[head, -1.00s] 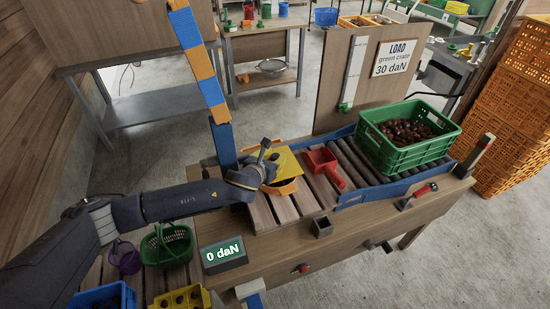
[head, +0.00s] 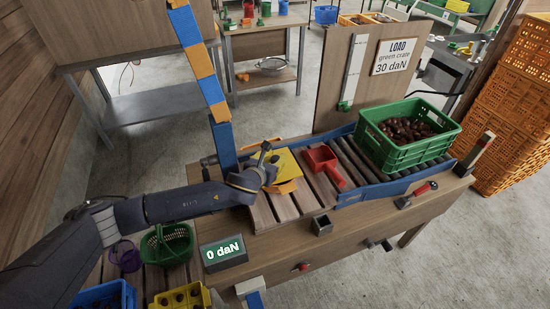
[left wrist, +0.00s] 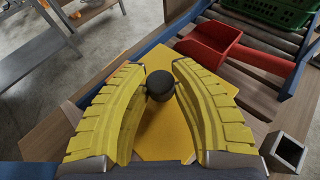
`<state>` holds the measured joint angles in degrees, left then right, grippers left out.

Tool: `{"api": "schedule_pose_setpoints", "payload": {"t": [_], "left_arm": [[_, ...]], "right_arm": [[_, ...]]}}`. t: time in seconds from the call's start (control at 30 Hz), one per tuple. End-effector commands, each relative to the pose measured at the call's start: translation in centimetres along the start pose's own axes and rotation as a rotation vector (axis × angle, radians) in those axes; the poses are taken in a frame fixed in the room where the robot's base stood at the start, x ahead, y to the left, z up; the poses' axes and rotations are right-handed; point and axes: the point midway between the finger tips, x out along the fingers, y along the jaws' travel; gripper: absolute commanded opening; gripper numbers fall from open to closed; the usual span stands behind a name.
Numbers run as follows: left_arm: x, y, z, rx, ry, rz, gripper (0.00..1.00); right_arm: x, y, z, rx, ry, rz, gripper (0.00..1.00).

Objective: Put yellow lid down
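The yellow lid (head: 288,163) is a flat square plate with a dark round knob (left wrist: 160,86) at its middle. It is at the left end of the bench, over the wooden slats and left of the red scoop. My left gripper (left wrist: 159,66) has its two yellow ribbed fingers closed in on both sides of the knob. In the head view the gripper hides part of the lid. I cannot tell whether the lid's underside touches the slats. My right gripper is not in view.
The red scoop (head: 322,160) lies right beside the lid. A green crate (head: 405,153) of chestnuts stands on the rollers. A display (head: 223,253) reads 0 daN. A blue and orange post (head: 217,110) rises behind the gripper. A small dark square holder (head: 322,225) stands in front.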

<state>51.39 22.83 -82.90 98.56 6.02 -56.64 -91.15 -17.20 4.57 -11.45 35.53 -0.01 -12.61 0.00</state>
Motion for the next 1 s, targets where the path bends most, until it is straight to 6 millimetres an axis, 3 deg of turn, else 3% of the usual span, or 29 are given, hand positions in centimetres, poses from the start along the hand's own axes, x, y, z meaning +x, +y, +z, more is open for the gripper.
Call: {"api": "schedule_pose_setpoints", "payload": {"t": [0.2, 0.47, 0.6, 1.0], "left_arm": [[0.0, 0.0, 0.0, 0.000, 0.000, 0.000, 0.49], [-0.1, 0.0, 0.2, 0.000, 0.000, 0.000, 0.49], [-0.5, 0.1, 1.2, 0.002, -0.003, 0.002, 0.49], [-7.0, 0.0, 1.1, 0.000, 0.001, -0.001, 0.49]], "right_arm": [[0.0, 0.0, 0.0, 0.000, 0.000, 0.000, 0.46], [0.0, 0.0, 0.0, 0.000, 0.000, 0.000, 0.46], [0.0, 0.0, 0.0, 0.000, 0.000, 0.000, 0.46], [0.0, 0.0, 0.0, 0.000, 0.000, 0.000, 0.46]]}}
